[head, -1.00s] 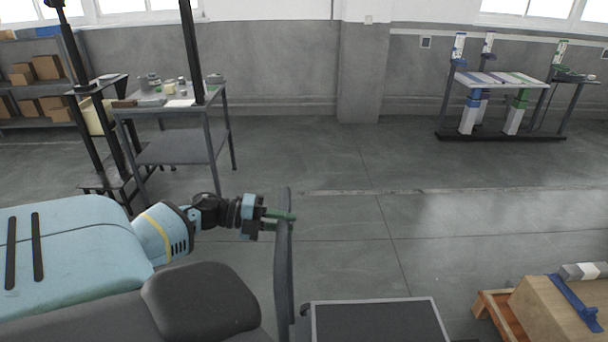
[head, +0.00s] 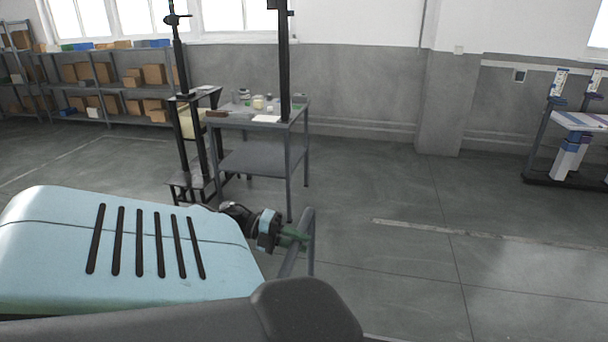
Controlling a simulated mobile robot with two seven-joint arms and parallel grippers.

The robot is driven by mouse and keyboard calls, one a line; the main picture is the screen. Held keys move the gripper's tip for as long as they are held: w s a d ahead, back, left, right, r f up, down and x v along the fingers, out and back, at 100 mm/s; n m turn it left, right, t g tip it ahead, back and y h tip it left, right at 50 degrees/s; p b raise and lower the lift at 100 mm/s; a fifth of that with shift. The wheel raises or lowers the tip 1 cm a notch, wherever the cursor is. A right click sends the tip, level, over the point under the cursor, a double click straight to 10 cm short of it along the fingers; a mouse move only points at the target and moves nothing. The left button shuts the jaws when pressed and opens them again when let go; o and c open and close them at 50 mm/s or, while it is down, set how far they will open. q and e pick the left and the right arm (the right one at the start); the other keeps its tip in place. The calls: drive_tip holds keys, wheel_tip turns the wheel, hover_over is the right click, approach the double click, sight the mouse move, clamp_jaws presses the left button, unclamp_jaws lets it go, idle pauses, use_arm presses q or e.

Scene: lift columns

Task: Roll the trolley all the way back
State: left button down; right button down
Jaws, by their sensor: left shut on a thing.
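The trolley shows mainly as its grey upright handle (head: 309,240), low in the middle of the head view. My left arm comes in from the left and hides part of the handle's lower end. The trolley's deck is almost wholly out of view below the picture. My right gripper is not in view.
A grey workbench (head: 258,160) with small items stands just beyond my gripper, with a black column stand (head: 190,150) at its left. Shelves with boxes (head: 105,85) line the back wall. A lift-column rack (head: 572,150) stands at far right. The floor (head: 400,200) right of the handle is clear.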

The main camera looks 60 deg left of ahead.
use_arm(q)
drive_tip(key=shift+a, duration=0.1)
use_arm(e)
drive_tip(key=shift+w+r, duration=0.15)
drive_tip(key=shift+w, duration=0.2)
use_arm(q)
drive_tip(key=c, duration=1.6)
unclamp_jaws()
drive_tip(key=o, duration=0.4)
drive_tip(key=shift+s+a, duration=0.1)
drive_tip(key=shift+s, duration=0.1)
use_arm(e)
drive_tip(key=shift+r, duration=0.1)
use_arm(q)
drive_tip(key=v, duration=0.8)
drive_tip(key=shift+b, duration=0.45)
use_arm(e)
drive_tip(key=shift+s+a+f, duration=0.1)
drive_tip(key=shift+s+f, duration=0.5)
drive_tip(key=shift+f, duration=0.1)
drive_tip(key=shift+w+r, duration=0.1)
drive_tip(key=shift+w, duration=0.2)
